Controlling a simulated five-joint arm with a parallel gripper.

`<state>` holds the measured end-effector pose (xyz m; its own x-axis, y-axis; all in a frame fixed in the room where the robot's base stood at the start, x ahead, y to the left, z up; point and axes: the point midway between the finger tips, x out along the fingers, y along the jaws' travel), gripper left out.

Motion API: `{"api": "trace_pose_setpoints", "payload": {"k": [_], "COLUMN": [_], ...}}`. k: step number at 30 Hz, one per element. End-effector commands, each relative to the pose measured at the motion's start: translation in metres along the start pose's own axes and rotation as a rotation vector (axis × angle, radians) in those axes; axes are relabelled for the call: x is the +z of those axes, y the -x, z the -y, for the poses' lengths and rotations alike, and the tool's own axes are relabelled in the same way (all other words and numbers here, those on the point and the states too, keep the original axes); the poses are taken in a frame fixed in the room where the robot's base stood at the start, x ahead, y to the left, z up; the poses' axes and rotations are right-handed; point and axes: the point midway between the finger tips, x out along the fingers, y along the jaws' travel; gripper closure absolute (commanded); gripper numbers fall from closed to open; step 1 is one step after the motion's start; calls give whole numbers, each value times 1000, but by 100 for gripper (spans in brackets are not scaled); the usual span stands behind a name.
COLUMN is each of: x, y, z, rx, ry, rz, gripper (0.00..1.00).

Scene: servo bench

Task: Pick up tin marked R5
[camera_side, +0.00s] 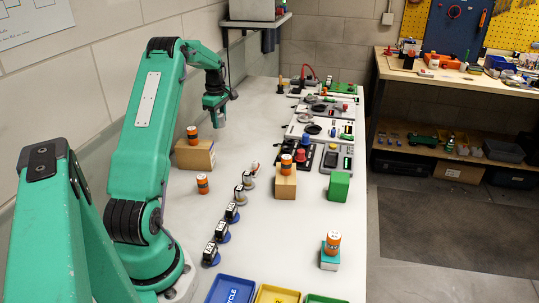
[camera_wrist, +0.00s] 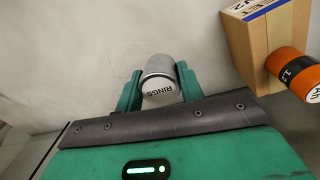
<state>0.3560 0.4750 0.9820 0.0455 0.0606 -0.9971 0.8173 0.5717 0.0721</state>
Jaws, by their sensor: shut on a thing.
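My gripper (camera_wrist: 158,88) is shut on a small silver tin (camera_wrist: 157,66), with one green finger on each side of it. In the side view my gripper (camera_side: 216,108) hangs above the bench, right of a cardboard box; the tin shows there only as a small grey shape under the fingers. The tin's underside is hidden, and I cannot tell its exact height above the bench.
An orange-and-black cylinder (camera_wrist: 294,73) stands on the cardboard box (camera_wrist: 265,35) close to my gripper. Other orange cylinders stand on the bench (camera_side: 202,183) and on blocks. Several labelled black-and-white items (camera_side: 221,231) form a row. Blue (camera_side: 232,290) and yellow (camera_side: 277,294) trays lie in front.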

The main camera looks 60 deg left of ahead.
Motion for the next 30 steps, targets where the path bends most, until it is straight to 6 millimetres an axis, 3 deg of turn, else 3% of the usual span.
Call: {"api": "trace_pose_setpoints", "payload": {"k": [3,10,30], "x": [17,34,36], "y": [11,22,23], "z": [1,2,2], "rx": [2,1,1], "ry": [-2,0,0], "rz": [2,4,4], "gripper": [85,85,85]}}
